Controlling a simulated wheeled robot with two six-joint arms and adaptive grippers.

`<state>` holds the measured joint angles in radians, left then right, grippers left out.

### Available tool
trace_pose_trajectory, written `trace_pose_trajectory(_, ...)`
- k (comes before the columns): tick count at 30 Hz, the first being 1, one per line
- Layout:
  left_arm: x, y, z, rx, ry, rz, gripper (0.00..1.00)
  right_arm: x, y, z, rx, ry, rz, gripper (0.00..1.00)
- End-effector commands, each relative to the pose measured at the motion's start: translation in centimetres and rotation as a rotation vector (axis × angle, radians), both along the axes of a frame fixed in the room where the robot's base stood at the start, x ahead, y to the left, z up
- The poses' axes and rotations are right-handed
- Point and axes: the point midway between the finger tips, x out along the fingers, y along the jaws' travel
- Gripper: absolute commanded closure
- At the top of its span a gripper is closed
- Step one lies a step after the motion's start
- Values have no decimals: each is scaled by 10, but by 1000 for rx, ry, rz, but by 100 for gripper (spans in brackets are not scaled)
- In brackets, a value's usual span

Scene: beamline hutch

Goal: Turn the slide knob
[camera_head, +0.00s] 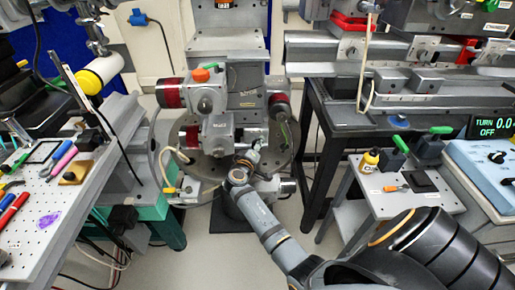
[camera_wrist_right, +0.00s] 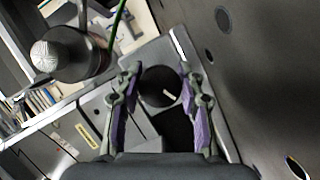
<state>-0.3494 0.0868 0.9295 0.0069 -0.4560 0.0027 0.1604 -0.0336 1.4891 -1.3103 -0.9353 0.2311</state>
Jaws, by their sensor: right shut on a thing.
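The slide knob (camera_wrist_right: 158,88) is a round black knob with a pale pointer line, on a grey block in the middle of the right wrist view. My right gripper (camera_wrist_right: 161,76) has its two purple-padded fingers on either side of the knob and is shut on it. In the head view my right arm reaches from the lower right to the grey machine in the middle, and my right gripper (camera_head: 252,156) is at its lower front. The knob cannot be made out there. My left gripper is not in view.
The machine has an orange cap (camera_head: 201,74) and stands on a round holed plate (camera_head: 197,170). In the right wrist view a knurled silver-topped cylinder (camera_wrist_right: 46,57) and a green cable (camera_wrist_right: 117,22) are close to the left finger. A pegboard bench (camera_head: 70,200) stands left, a small table (camera_head: 385,205) right.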

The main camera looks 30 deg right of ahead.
Motion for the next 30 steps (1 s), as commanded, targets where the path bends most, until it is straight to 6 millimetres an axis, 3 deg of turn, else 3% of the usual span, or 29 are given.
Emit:
trace_pose_trajectory(19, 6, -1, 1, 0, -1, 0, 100, 1, 0, 2, -41, 23, 2, 93)
trace_pose_trajectory(20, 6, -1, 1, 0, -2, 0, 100, 1, 0, 2, -41, 22, 2, 59)
trace_pose_trajectory(21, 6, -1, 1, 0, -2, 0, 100, 1, 0, 2, -41, 21, 3, 54)
trace_pose_trajectory(24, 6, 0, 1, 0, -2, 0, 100, 1, 0, 1, -41, 23, 2, 40)
trace_pose_trajectory(30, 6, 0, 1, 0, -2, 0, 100, 0, 0, 1, -40, 24, 1, 38)
